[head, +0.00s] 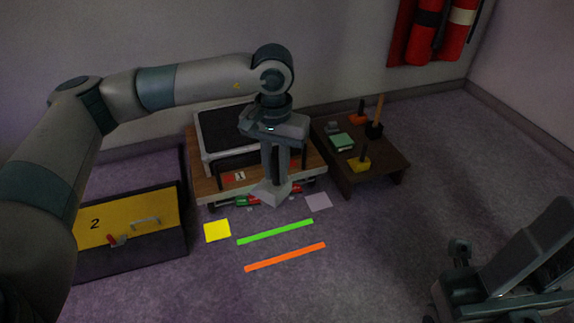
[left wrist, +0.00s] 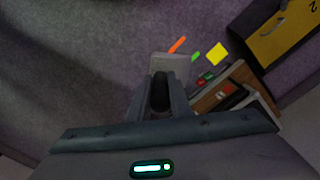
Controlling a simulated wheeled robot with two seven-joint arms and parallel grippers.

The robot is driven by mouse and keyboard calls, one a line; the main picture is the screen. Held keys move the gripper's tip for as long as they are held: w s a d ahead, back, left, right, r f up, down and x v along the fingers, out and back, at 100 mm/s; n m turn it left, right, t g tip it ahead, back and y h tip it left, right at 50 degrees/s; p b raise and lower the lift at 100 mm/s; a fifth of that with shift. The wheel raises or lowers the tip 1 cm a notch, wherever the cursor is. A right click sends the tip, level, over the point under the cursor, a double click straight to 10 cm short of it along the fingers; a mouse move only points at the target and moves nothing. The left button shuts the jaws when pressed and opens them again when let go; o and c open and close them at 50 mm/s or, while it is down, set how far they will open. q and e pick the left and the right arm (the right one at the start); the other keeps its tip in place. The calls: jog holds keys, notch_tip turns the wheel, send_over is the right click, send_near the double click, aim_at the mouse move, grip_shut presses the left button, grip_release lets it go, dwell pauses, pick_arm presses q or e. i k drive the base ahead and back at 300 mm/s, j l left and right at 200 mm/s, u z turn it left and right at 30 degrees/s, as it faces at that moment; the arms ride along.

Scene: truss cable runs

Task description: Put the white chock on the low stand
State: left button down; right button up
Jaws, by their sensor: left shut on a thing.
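My left gripper (head: 272,178) points down in front of the wooden platform and is shut on the white chock (head: 269,194), a pale wedge-like block that looks grey in this light. In the left wrist view the chock (left wrist: 172,65) shows beyond the fingertips (left wrist: 162,80), partly hidden by them. I cannot tell its exact height above the floor. The low stand (head: 348,179), a dark brown table, is to the right of the gripper, apart from it. My right arm's end (head: 490,285) is at the lower right; its fingers are not clear.
The stand holds a green block (head: 342,142), a yellow piece with a post (head: 359,163), an orange piece (head: 359,118) and a dark holder (head: 375,130). A wooden platform (head: 205,187) carries a black-topped case (head: 230,128). A yellow-black box (head: 130,225) is left. Floor markings (head: 285,257) lie in front.

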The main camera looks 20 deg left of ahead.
aim_at(386, 157)
jog(key=i+l+u, duration=0.1)
jog(key=i+l, duration=0.45)
jog(key=i+l+u, duration=0.15)
jog(key=l, duration=0.25)
jog(key=i+l, duration=0.35)
jog(key=i+l+u, duration=0.15)
jog(key=i+l, duration=0.35)
jog(key=l, duration=0.2)
jog(key=i+l+u, duration=0.15)
jog(key=l, duration=0.25)
jog(key=i+l, duration=0.3)
jog(key=l+u, duration=0.05)
jog(key=l, duration=0.05)
